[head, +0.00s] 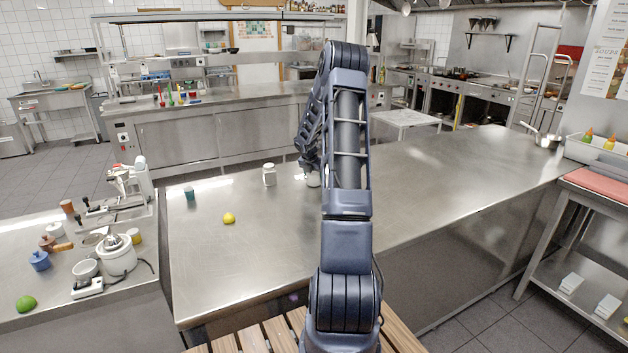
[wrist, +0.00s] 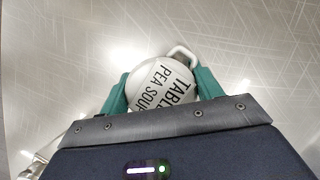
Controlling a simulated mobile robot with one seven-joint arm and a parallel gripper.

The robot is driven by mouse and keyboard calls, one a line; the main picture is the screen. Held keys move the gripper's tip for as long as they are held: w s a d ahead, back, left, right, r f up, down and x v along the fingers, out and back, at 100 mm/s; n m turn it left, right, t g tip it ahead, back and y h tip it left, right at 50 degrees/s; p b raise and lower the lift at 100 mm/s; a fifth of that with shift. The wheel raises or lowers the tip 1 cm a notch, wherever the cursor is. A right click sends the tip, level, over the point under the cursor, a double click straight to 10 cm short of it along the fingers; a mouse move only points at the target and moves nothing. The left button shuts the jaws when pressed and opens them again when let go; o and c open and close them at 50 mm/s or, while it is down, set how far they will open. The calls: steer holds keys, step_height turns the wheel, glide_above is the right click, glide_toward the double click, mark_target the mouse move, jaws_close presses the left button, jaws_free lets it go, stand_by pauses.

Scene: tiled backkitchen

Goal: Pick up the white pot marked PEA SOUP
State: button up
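The white pot marked PEA SOUP (wrist: 150,84) fills the space between the teal fingers of my gripper (wrist: 162,92) in the wrist view. I see its round top with black lettering, "TABLE" and "PEA SOUP", and a white loop handle at the upper right. One finger is on each side, close against the pot with no clear gap; whether they press on it I cannot tell. In the head view a small white piece (head: 313,180), probably this pot, shows on the steel counter beside my arm, which hides the rest and my gripper.
On the steel counter (head: 270,235) a white lidded jar (head: 269,175) stands left of my arm. A yellow lemon (head: 229,218) and a teal cup (head: 190,193) are farther left.

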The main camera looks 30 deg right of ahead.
steer(key=shift+c, duration=1.1)
steer(key=shift+r, duration=0.1)
